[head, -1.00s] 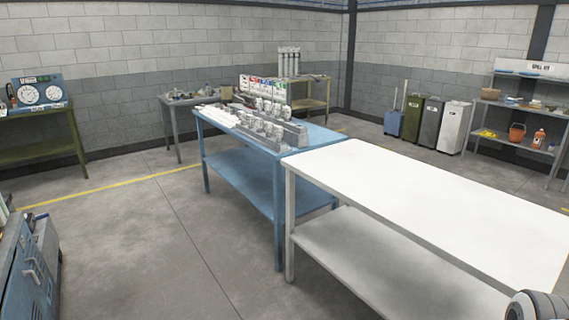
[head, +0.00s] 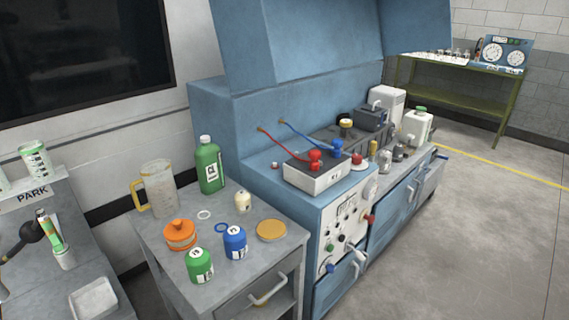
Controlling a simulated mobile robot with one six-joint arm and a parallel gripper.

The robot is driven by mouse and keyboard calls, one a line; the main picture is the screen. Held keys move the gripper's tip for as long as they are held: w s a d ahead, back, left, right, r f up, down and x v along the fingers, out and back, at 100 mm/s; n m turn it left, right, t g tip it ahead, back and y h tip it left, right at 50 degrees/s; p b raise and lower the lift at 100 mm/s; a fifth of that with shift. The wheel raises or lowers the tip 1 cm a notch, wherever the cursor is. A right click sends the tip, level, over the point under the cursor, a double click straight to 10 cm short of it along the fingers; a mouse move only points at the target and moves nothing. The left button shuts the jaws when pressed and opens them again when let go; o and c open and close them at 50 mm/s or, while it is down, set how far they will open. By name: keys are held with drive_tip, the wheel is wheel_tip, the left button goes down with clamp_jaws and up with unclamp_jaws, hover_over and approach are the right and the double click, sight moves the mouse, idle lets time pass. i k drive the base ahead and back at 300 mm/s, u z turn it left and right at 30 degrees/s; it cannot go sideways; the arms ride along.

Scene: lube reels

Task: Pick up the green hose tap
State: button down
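A red tap (head: 315,158) and a blue tap (head: 337,149) stand on a white box (head: 318,178) on the blue bench, each with a hose of its colour running to the back panel. I see no green tap beside them. A small green knob (head: 328,248) is on the bench's front panel.
A grey side table (head: 175,285) holds a clear jug (head: 160,188), a green bottle (head: 208,165), an orange pot (head: 180,235), green (head: 200,265) and blue (head: 235,242) containers and a tan disc (head: 271,231). The blue hood (head: 330,35) overhangs the bench. Floor at right is clear.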

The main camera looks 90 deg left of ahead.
sight(47, 226)
drive_tip(key=u, duration=1.95)
drive_tip(key=k, duration=0.1)
drive_tip(key=u, duration=2.45)
drive_tip(key=i, duration=1.7)
drive_tip(key=u, duration=0.1)
